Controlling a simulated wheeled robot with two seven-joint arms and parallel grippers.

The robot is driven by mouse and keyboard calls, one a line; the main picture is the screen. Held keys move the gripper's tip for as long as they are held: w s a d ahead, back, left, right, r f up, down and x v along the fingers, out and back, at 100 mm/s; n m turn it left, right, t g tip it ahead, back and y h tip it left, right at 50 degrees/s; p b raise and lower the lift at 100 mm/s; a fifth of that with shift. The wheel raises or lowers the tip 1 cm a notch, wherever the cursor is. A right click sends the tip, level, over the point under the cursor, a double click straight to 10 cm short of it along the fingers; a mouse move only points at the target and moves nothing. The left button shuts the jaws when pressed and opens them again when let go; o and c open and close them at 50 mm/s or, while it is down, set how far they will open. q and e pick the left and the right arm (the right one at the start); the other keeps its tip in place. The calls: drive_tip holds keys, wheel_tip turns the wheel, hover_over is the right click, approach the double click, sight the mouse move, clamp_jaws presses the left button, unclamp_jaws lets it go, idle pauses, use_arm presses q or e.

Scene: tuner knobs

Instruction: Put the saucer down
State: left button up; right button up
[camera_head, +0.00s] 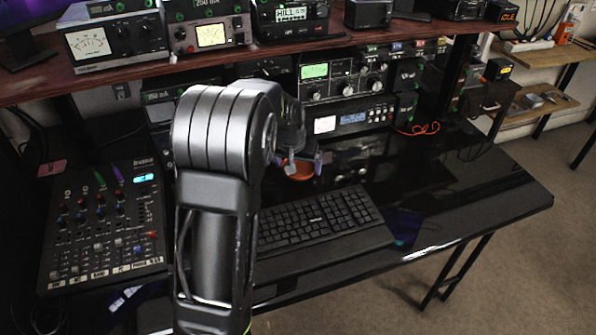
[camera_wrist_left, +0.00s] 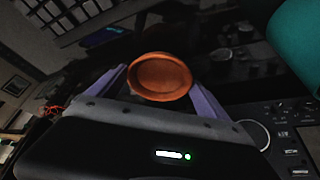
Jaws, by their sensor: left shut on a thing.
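The saucer (camera_wrist_left: 160,77) is a small round orange-brown dish. In the left wrist view it sits between the two purple fingers of my left gripper (camera_wrist_left: 160,84), which is shut on it. In the head view the saucer (camera_head: 296,169) shows partly behind my left gripper (camera_head: 302,162), over the dark desk behind the keyboard and in front of the stacked radios. I cannot tell whether the saucer touches the desk. My right gripper is in neither view.
A black keyboard (camera_head: 318,222) lies on the glossy black desk (camera_head: 480,190). A mixer (camera_head: 105,222) stands at the left. Stacked radios (camera_head: 345,75) line the back under a wooden shelf (camera_head: 210,52). The desk right of the keyboard is mostly clear.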

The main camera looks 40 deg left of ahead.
use_arm(q)
drive_tip(key=shift+f, duration=1.2)
drive_tip(key=shift+f, duration=0.1)
drive_tip(key=o, duration=1.5)
drive_tip(key=shift+o, duration=0.2)
drive_tip(key=shift+s+d+r, duration=0.1)
drive_tip(key=shift+r, duration=0.55)
drive_tip(key=p+v, duration=0.4)
drive_tip(key=v, duration=0.7)
drive_tip(key=shift+s+f, duration=0.1)
drive_tip(key=shift+f, duration=0.05)
